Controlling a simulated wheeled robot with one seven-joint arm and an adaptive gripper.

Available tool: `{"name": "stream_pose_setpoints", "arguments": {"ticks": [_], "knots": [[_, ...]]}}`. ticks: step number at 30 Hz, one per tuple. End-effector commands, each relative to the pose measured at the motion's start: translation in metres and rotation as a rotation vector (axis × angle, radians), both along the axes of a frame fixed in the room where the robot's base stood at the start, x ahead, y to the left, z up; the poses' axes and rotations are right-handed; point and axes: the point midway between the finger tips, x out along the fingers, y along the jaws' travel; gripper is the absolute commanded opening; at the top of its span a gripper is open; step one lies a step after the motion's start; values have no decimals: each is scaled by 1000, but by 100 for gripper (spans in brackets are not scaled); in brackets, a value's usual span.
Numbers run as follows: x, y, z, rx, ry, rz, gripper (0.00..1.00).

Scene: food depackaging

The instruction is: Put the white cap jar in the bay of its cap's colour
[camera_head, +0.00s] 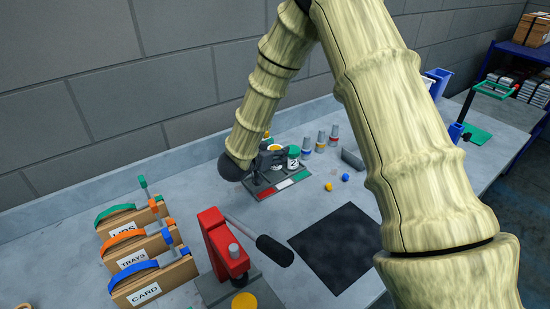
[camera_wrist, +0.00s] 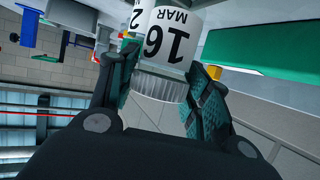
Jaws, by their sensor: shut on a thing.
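My gripper (camera_wrist: 164,64) is shut on a jar (camera_wrist: 168,40) with a white label reading 16 MAR; its ribbed cap (camera_wrist: 160,86) looks whitish grey. In the head view my gripper (camera_head: 268,161) is over the back left of the bay tray (camera_head: 252,185), and the held jar is largely hidden there. I cannot tell whether the jar touches the tray. A green-capped jar (camera_head: 294,151) stands just right of my gripper.
A yellow-topped thing (camera_head: 274,147) is close behind my gripper. Several grey bottles (camera_head: 320,140) stand to the right. A red press (camera_head: 222,245) with a black handle and a dark mat (camera_head: 345,245) lie in front. Cardboard boxes (camera_head: 150,285) stand at left.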

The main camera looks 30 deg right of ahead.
Motion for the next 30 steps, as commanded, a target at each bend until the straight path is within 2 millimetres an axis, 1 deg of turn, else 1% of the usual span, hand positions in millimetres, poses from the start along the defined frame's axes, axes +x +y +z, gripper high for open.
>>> {"name": "stream_pose_setpoints", "arguments": {"ticks": [6, 9, 22, 23, 24, 26, 27, 30], "knots": [[-1, 0, -22, 1, 3, 0, 20], [0, 0, -27, 0, 1, 0, 20], [0, 0, -32, 0, 1, 0, 20], [0, 0, -32, 0, 1, 0, 50], [0, 0, -31, 0, 1, 0, 57], [0, 0, -31, 0, 1, 0, 68], [0, 0, -31, 0, 1, 0, 70], [0, 0, -31, 0, 1, 0, 70]]}}
